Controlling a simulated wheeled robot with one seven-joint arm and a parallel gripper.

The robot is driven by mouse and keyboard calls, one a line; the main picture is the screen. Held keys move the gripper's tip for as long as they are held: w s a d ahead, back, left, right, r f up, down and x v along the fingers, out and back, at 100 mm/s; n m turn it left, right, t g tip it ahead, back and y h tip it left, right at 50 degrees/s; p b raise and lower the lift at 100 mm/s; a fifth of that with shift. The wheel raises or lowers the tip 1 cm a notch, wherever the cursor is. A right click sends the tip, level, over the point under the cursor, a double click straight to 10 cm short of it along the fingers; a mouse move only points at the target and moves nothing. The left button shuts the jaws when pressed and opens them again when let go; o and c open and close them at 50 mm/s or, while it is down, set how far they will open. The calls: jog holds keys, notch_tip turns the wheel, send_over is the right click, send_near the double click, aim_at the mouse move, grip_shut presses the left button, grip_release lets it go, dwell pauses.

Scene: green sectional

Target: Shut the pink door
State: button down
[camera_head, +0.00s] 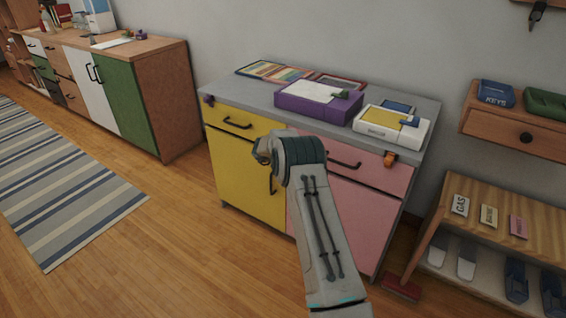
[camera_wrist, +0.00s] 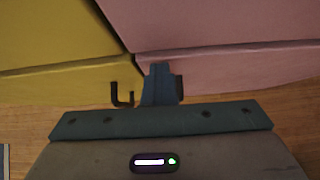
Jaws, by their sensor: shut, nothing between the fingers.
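The pink door (camera_head: 363,222) is the lower right front of a grey-topped cabinet, under a pink drawer (camera_head: 372,174). It looks about flush with the cabinet front, but my arm covers much of it, and a small gap cannot be ruled out. Pink fronts (camera_wrist: 225,25) also fill the upper right of the wrist view. My gripper (camera_wrist: 161,72) is shut and empty, close to the seam between the yellow and pink fronts. A dark handle (camera_wrist: 179,88) shows just right of the fingers, partly hidden. In the head view my arm hides the fingertips. Contact with the door cannot be told.
The yellow door (camera_head: 238,170) is beside the pink one, with a black handle (camera_wrist: 121,96). A low wooden shelf (camera_head: 445,215) and a red brush (camera_head: 405,288) stand at the right. Wooden floor (camera_head: 190,245) is clear at the front left.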

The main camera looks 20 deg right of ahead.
jog(key=s+a+f+v, duration=0.1)
jog(key=a+f+v, duration=0.1)
jog(key=v, duration=1.1)
jog(key=a+r+n+t+y+p, duration=0.1)
jog(key=a+r+n+t+p, duration=0.15)
jog(key=r+n, duration=0.45)
jog(key=a+r+n+t+y+p, duration=0.2)
jog(key=r+n+p, duration=0.15)
jog(key=r, duration=0.75)
jog(key=s+a+r+n+t+y+p, duration=0.1)
jog(key=s+a+r+n+y+p, duration=0.2)
jog(key=r+n, duration=0.4)
jog(key=s+a+r+n+y+p, duration=0.2)
jog(key=s+a+r+n, duration=0.1)
jog(key=s+r+n, duration=0.3)
jog(key=s+a+r+n+g+y+p, duration=0.1)
jog(key=s+r+n+g+p, duration=0.15)
jog(key=s+n, duration=0.45)
jog(key=s+a+r+n+g+y+p, duration=0.1)
jog(key=s+r+n+p, duration=0.3)
jog(key=s, duration=0.5)
jog(key=s+d+n+g+h+p, duration=0.1)
jog(key=s+d+n+g, duration=0.1)
jog(key=s+n, duration=0.4)
jog(key=s+d+f+n+g+h+p, duration=0.1)
jog(key=s+n, duration=0.5)
jog(key=s, duration=0.8)
jog(key=d+g+h+p, duration=0.1)
jog(key=d, duration=0.1)
jog(key=shift+d+g, duration=0.4)
